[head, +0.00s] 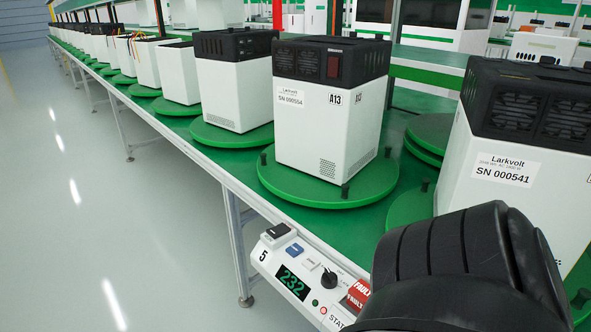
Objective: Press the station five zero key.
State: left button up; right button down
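The station control panel (312,275) is marked 5 and hangs on the front edge of the line. At its left end are a black key (278,230) and a blue key (294,249); I cannot read which is the zero key. A green display (292,283) reads 232. A black knob (329,278) and a red fault piece (357,294) sit to the right. My black arm part covers the panel's right end. Neither gripper shows, and nothing of mine visibly touches the two keys.
A white unit (325,130) marked A13 stands on a green turntable (300,190) behind the panel. Another unit, SN 000541 (510,165), stands at the right. More units line up to the far left. The grey floor (110,210) at left is clear.

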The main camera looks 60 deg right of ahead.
aim_at(312, 263)
jog(key=i, duration=1.4)
jog(key=z, duration=2.85)
